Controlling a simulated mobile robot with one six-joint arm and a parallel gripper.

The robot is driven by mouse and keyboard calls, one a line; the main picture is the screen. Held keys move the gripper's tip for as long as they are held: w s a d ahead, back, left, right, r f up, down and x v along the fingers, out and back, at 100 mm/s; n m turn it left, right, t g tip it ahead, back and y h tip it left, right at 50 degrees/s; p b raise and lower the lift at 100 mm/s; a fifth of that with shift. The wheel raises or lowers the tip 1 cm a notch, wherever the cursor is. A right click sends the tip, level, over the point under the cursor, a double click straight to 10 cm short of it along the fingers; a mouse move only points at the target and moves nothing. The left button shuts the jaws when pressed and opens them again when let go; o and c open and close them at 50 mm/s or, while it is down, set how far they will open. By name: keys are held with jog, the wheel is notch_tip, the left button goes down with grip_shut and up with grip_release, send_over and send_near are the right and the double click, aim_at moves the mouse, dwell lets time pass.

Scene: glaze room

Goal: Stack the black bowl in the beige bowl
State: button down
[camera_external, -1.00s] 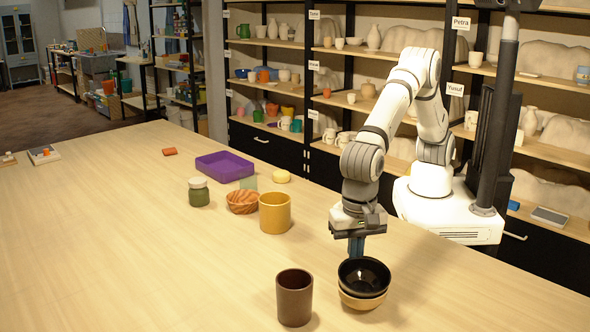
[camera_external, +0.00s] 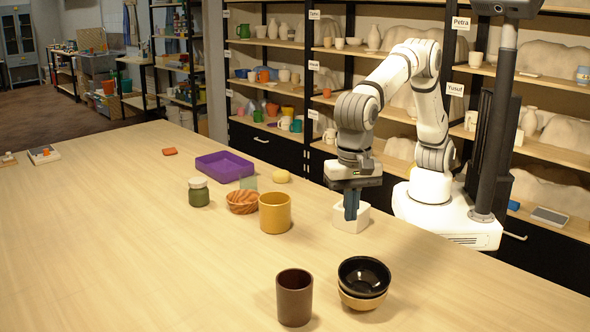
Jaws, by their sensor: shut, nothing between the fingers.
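The black bowl (camera_external: 364,273) sits nested inside the beige bowl (camera_external: 361,302) near the front right of the table. Only the lower outside of the beige bowl shows beneath the black one. My gripper (camera_external: 351,212) is shut and empty, behind the bowls and clear of them. Its blue fingers point down in front of a white block-like container (camera_external: 350,222), or into its opening; I cannot tell which.
A dark brown cup (camera_external: 294,298) stands left of the bowls. A yellow mug (camera_external: 275,213), a striped wooden bowl (camera_external: 242,202), a green jar (camera_external: 199,192) and a purple tray (camera_external: 224,167) stand farther back.

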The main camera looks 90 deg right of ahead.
jog(key=r, duration=0.1)
jog(key=n+p, duration=0.3)
jog(key=n, duration=1.5)
send_over(361, 279)
jog(key=w+d, duration=0.1)
jog(key=s+a+n+p, duration=0.2)
jog(key=a+n, duration=0.3)
jog(key=n, duration=1.2)
notch_tip(361, 279, down, 9)
jog(key=shift+w+d+p, duration=0.1)
jog(key=shift+w+p, duration=0.05)
jog(key=shift+p, duration=0.6)
jog(key=d, duration=0.1)
jog(key=d+p, duration=0.1)
jog(key=d, duration=0.1)
jog(key=shift+w, duration=0.3)
jog(key=shift+w+d+f, duration=0.1)
jog(key=shift+d+f, duration=0.15)
jog(key=shift+d, duration=0.15)
